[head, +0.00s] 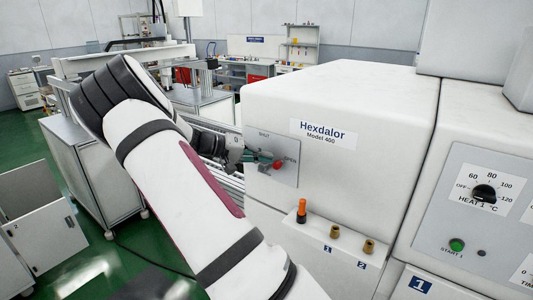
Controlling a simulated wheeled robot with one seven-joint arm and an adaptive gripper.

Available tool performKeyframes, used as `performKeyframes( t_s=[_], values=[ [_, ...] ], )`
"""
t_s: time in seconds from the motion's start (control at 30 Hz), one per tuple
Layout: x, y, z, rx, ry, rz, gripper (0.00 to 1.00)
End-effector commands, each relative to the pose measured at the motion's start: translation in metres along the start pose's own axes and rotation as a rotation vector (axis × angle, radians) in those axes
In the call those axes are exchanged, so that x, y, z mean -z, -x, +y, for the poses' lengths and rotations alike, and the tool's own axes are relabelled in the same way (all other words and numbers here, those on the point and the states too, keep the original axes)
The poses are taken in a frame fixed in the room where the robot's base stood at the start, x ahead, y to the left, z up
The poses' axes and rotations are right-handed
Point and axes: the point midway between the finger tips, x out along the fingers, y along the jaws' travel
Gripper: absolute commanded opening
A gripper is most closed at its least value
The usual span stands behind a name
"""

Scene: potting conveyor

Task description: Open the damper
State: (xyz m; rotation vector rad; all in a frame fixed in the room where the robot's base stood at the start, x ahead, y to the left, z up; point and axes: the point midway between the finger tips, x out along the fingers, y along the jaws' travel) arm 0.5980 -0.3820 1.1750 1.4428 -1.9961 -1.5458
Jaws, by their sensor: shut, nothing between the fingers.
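The damper's grey plate (288,176) is on the white Hexdalor Model 400 machine (345,100). It is marked SHUT at the top and has a second, partly covered label at the right. A red knob (278,165) shows on the plate, close to the right label. My gripper (262,158) reaches in from the left, in front of the plate. Its fingers are shut with nothing between them, and their tips are close to the red knob. Whether they touch it I cannot tell. My gripper hides part of the plate and the handle's pivot.
Below the plate, an orange-topped fitting (301,211) and two brass fittings (335,232) stand on a ledge. A control panel (480,215) with a heat dial and green button is at the right. A white cabinet (95,165) and a conveyor are at the left.

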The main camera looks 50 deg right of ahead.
Motion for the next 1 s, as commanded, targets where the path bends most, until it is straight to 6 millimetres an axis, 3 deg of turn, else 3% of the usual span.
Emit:
performKeyframes(
  t_s=[0.17,1.0],
  values=[
    [-0.0058,-0.0046,0.0006,0.063,-0.072,-0.001,0.0],
    [-0.0099,-0.0087,-0.0035,0.058,-0.067,0.0,0.0]
  ],
)
